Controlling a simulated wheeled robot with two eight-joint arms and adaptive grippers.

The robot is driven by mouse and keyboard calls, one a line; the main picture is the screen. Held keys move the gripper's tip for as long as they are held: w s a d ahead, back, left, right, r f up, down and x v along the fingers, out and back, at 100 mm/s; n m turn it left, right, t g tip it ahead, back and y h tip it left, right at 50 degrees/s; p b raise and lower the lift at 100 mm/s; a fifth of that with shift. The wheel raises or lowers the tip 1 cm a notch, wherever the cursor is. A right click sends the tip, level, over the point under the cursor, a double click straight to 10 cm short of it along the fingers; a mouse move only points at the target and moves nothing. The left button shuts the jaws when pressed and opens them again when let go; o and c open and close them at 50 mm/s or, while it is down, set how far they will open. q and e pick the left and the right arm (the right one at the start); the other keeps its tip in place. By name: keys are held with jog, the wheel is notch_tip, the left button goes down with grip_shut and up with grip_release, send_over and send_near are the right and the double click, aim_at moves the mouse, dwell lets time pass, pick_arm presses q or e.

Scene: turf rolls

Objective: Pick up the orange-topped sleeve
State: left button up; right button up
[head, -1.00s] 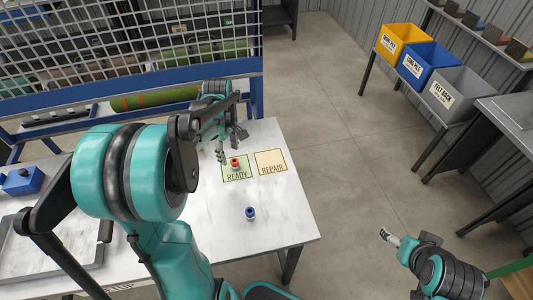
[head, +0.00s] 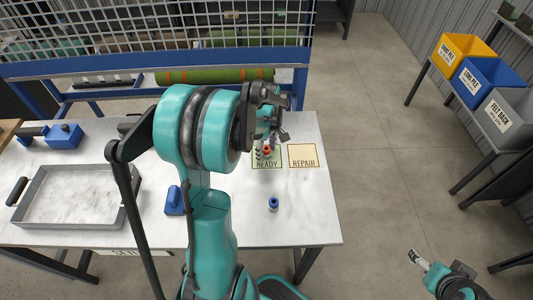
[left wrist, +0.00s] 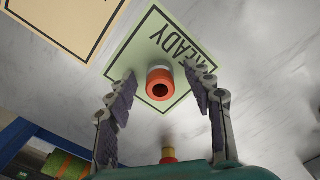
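The orange-topped sleeve (head: 267,150) stands on the green READY square (head: 262,164) on the white table. In the left wrist view the sleeve (left wrist: 160,84) shows its orange ring top with a dark hole, and a pale body below. My left gripper (head: 268,146) is over the READY square, close to the sleeve. In the left wrist view the left gripper (left wrist: 160,72) is open, one finger on each side of the sleeve with gaps visible. My right gripper (head: 415,257) is away from the table at the lower right, too small to read.
A blue-topped sleeve (head: 273,204) stands nearer the front edge. The REPAIR square (head: 303,156) is empty. A grey tray (head: 78,222) and blue blocks lie to the left. A green roll (head: 214,76) lies behind the table. Yellow, blue and grey bins stand at right.

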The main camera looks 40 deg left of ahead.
pick_arm(q)
grip_shut()
jog(key=shift+r, duration=0.1)
